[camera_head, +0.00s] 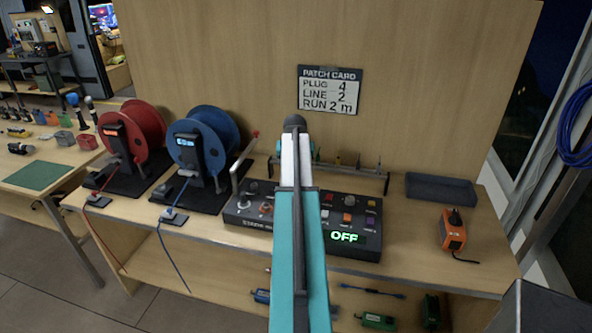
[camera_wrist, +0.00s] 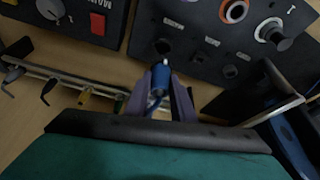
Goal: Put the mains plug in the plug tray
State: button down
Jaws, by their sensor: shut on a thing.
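My gripper (camera_wrist: 166,78) is shut on a small blue plug (camera_wrist: 158,84) with a blue lead below it, seen in the wrist view. I take it for the mains plug, though it is dark and partly covered by the fingers. It is close to the socket face of the dark control box; I cannot tell whether it touches. In the head view my arm hides the gripper and plug. A dark grey open tray (camera_head: 440,188), apparently the plug tray, lies at the bench's back right and looks empty.
The control box (camera_head: 345,218) shows a green OFF display. Red (camera_head: 132,132) and blue (camera_head: 206,140) cable reels stand at left. A tool rail (camera_head: 372,174) runs behind the box. An orange device (camera_head: 453,234) with a black top sits in front of the tray.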

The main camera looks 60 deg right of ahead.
jog(key=w+a+r+n+t+y+b, duration=0.1)
jog(key=w+a+n, duration=0.1)
jog(key=w+a, duration=0.65)
jog(key=w+a+r+n+b, duration=0.15)
jog(key=w+a, duration=0.35)
jog(key=a, duration=0.7)
jog(key=w+a+r+n+t+y, duration=0.1)
jog(key=w+a+r+n, duration=0.1)
jog(key=w+a, duration=0.7)
jog(key=a+r+n+y+b, duration=0.1)
jog(key=a+n, duration=0.2)
jog(key=a, duration=1.6)
jog(key=s+a+r+n+y+b, duration=0.1)
jog(key=a+r+n, duration=0.1)
jog(key=a, duration=1.8)
jog(key=shift+a+n+b, duration=0.15)
jog(key=shift+n+b, duration=0.2)
jog(key=shift+n, duration=0.3)
